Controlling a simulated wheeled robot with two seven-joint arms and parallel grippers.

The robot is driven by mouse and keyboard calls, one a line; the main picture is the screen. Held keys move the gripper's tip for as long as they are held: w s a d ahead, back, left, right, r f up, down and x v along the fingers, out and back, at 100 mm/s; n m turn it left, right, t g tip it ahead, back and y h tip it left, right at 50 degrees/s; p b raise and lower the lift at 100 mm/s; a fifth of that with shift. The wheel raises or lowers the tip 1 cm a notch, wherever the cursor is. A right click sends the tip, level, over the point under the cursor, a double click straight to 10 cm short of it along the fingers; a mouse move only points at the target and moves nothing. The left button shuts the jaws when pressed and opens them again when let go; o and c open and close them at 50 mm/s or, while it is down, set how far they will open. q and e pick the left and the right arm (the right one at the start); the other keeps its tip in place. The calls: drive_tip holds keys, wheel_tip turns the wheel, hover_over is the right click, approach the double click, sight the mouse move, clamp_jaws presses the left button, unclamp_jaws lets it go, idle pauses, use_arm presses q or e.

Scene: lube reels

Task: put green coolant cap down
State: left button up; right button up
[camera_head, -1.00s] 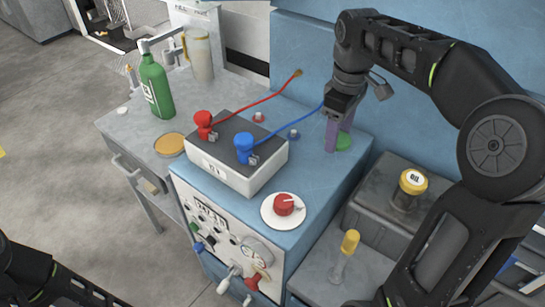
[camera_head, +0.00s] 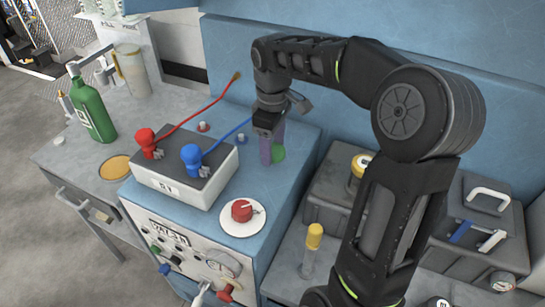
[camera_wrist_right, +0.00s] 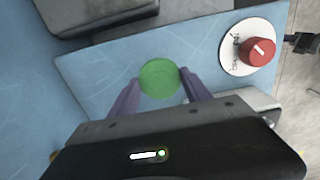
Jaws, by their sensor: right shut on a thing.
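The green coolant cap (camera_head: 279,153) is a round green disc, partly hidden behind the fingers in the head view. In the right wrist view the cap (camera_wrist_right: 160,79) shows whole between the two purple fingers. My right gripper (camera_head: 272,160) is shut on it, low over the back right part of the blue cabinet top (camera_head: 222,192). I cannot tell whether the cap touches the top. My left gripper is not in view.
A battery box (camera_head: 185,172) with red and blue clamps stands left of the gripper. A red rotary knob (camera_head: 242,211) is in front. A green bottle (camera_head: 92,110) stands far left. Grey boxes (camera_head: 480,235) are at the right. The cabinet top around the cap is clear.

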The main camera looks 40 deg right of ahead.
sight(273, 150)
drive_tip(key=shift+f, duration=0.2)
wheel_tip(273, 150, down, 4)
drive_tip(key=shift+r, duration=0.25)
drive_tip(key=shift+f, duration=0.2)
drive_tip(key=o, duration=1.5)
drive_tip(key=shift+c, duration=0.2)
drive_tip(key=shift+r, duration=0.1)
